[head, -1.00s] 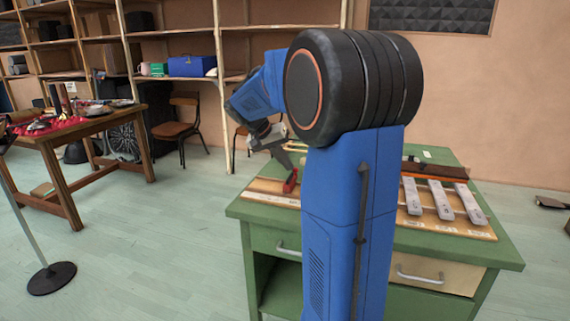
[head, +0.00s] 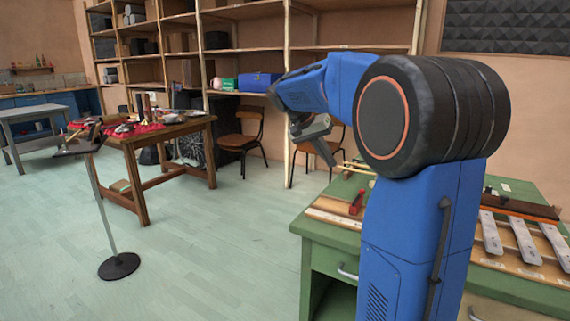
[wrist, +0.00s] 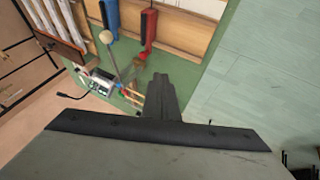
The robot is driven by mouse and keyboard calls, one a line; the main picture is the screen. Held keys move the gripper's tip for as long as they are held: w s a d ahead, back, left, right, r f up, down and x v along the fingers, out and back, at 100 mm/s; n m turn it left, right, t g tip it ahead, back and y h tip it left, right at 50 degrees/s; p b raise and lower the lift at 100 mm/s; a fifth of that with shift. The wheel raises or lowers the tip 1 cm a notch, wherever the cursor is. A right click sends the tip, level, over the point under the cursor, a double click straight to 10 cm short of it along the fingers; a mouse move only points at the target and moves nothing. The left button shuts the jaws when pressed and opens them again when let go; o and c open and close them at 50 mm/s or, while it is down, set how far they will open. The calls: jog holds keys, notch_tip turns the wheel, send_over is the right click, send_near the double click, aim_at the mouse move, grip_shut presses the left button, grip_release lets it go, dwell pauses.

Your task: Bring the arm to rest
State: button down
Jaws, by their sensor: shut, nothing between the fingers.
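My gripper (head: 328,155) hangs from my bent blue arm in the head view, raised above the left part of the green workbench (head: 312,237). It is shut and empty. In the wrist view its closed fingers (wrist: 161,82) point over the green bench top, apart from the tools lying there. My own arm hides the middle of the bench in the head view.
On the bench are a red-handled tool (wrist: 148,27), a blue-handled tool (wrist: 110,16), a round-headed beater (wrist: 106,37), a small device (wrist: 97,86) and metal bars (head: 525,240). A music stand (head: 120,265) and wooden table (head: 140,200) stand left. Floor between is clear.

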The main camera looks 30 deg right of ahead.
jog(key=s+a+f+n+t+y, duration=0.2)
jog(key=s+a+f+n, duration=0.1)
jog(key=s+a+f, duration=0.3)
jog(key=s+a+f+n+t+y, duration=0.2)
jog(key=s+a+f+n, duration=0.2)
jog(key=s+a, duration=0.6)
jog(key=s+a+f+n+t+y, duration=0.2)
jog(key=s+a+f+n, duration=0.2)
jog(key=s+a+f, duration=0.3)
jog(key=s+a, duration=0.2)
jog(key=s, duration=0.3)
jog(key=shift+s+f+y, duration=0.15)
jog(key=shift+f+y, duration=0.15)
